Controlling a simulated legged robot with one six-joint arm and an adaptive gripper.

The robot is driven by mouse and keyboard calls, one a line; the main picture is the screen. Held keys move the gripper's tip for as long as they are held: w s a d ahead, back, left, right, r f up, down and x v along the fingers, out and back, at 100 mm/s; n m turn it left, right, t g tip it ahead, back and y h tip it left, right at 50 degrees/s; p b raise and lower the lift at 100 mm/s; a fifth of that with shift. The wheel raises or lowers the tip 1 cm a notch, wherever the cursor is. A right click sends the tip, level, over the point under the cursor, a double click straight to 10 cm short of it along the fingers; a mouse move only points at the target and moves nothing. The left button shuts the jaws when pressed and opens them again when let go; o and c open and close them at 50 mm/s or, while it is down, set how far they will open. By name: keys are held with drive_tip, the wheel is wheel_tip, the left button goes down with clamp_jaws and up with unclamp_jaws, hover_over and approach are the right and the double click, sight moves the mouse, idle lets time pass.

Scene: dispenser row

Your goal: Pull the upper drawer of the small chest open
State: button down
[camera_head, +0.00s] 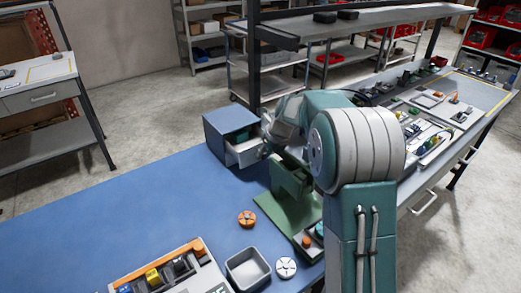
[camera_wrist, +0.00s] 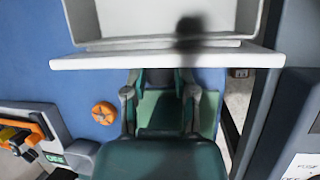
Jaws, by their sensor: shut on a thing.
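The small blue-grey chest (camera_head: 228,117) stands at the far edge of the blue bench. Its upper drawer (camera_head: 246,153), light grey, sticks out from the chest and shows its inside. In the wrist view the drawer front (camera_wrist: 100,61) runs across the top as a pale bar, with the bare drawer floor behind it and a dark shadow. My gripper (camera_wrist: 160,84) is at the drawer front, its two fingers shut on the drawer's handle. The handle is hidden below the front edge. In the head view my gripper (camera_head: 267,140) is partly covered by my arm.
A green stand (camera_head: 289,205) is close beneath my arm. An orange round part (camera_head: 246,218), a grey bin (camera_head: 247,269) and a white round part (camera_head: 286,267) lie nearer. An organiser tray (camera_head: 160,275) is at the front. The bench left of the chest is clear.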

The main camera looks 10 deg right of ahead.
drive_tip(key=shift+s+d+f, duration=0.1)
drive_tip(key=shift+s, duration=0.15)
drive_tip(key=shift+c, duration=2)
unclamp_jaws()
drive_tip(key=v, duration=1.2)
drive_tip(key=shift+w, duration=0.1)
